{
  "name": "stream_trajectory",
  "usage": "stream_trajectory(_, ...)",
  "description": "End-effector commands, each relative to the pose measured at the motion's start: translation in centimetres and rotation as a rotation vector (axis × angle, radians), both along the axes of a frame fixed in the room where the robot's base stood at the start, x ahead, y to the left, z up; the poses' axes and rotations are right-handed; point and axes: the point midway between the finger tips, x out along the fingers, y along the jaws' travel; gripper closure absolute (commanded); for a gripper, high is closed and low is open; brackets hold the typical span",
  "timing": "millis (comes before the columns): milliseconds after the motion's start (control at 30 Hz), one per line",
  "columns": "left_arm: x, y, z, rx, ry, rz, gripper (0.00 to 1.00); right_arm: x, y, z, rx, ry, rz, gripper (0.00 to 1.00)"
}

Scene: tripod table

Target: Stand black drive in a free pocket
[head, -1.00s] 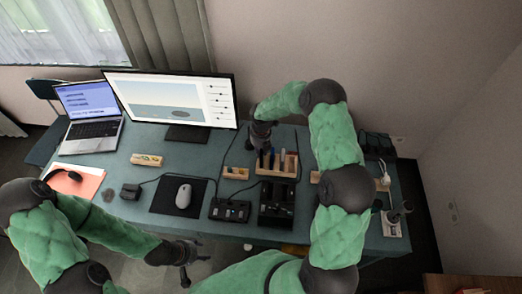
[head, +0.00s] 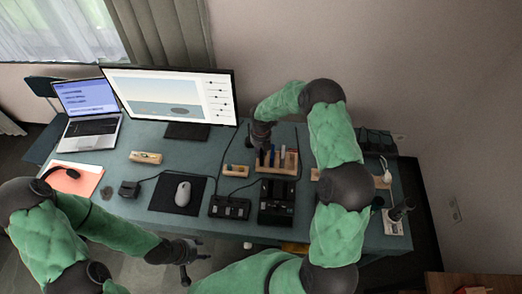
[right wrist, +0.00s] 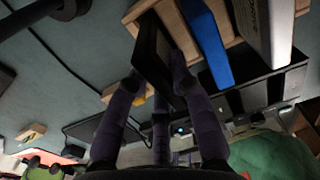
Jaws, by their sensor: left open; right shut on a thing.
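A wooden rack (head: 291,170) stands toward the back of the desk, with several upright drives in it. My right gripper (head: 261,147) is at the rack's left end, pointing down. In the right wrist view its fingers (right wrist: 155,75) are shut on a black drive (right wrist: 151,48), a dark slab beside the rack's wooden edge (right wrist: 138,10). A blue drive (right wrist: 206,42) and a silver drive (right wrist: 263,30) stand to its right. I cannot tell whether the black drive's lower end is inside a pocket. My left gripper (head: 190,252) is open and empty near the desk's front edge.
A black dock (head: 276,205) stands in front of the rack, with a black switch box (head: 229,207) to its left. A small wooden block (head: 236,171) lies left of the rack. The monitor (head: 172,97), mouse (head: 183,193) and laptop (head: 92,115) stand further left.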

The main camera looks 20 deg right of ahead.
Motion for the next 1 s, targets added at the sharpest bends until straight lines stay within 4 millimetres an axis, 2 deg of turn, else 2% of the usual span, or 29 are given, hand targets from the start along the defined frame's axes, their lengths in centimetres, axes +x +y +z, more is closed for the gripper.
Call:
stream_trajectory(233,0.0,0.0,-0.4,0.0,0.0,0.0,0.5,0.0,0.0,-0.6,-0.001,-0.001,0.0,1.0)
stream_trajectory(267,0.0,0.0,-0.4,0.0,0.0,0.0,0.5,0.0,0.0,-0.5,-0.001,-0.001,0.0,0.72)
stream_trajectory(333,0.0,0.0,-0.3,0.0,0.0,0.0,0.5,0.0,0.0,-0.5,-0.001,-0.001,0.0,0.52)
stream_trajectory(367,0.0,0.0,-0.3,0.0,0.0,0.0,0.5,0.0,0.0,-0.5,-0.001,-0.001,0.0,0.5)
stream_trajectory(767,0.0,0.0,-0.3,0.0,0.0,0.0,0.5,0.0,0.0,0.0,0.0,-0.001,0.0,0.5)
stream_trajectory(867,0.0,0.0,-0.3,0.0,0.0,0.0,0.5,0.2,0.0,1.2,0.0,-0.004,-0.002,0.5)
stream_trajectory(1000,0.0,0.0,-0.3,0.0,0.0,0.0,0.5,0.2,0.0,3.8,-0.001,-0.005,-0.001,0.5)
